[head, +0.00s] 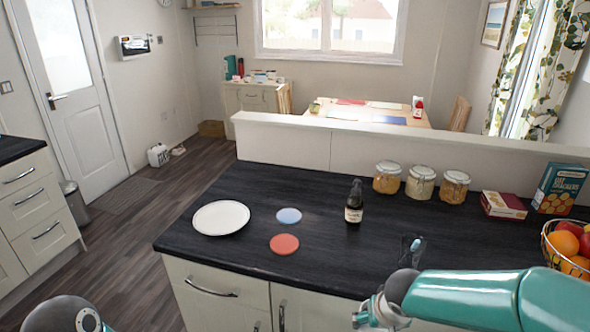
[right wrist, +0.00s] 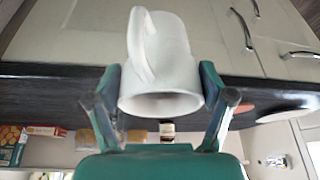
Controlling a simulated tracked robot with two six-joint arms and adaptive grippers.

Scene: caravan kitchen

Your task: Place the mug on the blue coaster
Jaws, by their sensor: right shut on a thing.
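The white mug (right wrist: 172,60) is in the right wrist view, with its handle towards me and its round end facing the camera. My right gripper (right wrist: 160,68) is shut on the mug, one finger on each side. In the head view the mug and these fingers are hidden or out of frame; my right arm is at the lower right, by the counter's front edge. The blue coaster (head: 289,215) lies bare on the dark counter, behind the red coaster (head: 284,244). I cannot make the blue one out in the wrist view. My left gripper is not in view.
A white plate (head: 221,217) lies left of the coasters on the counter (head: 330,262). A dark bottle (head: 354,202) stands to their right. Glass jars (head: 420,182), boxes (head: 558,188) and a fruit basket (head: 568,250) are further right. A small glassy object (head: 412,250) is near my right arm.

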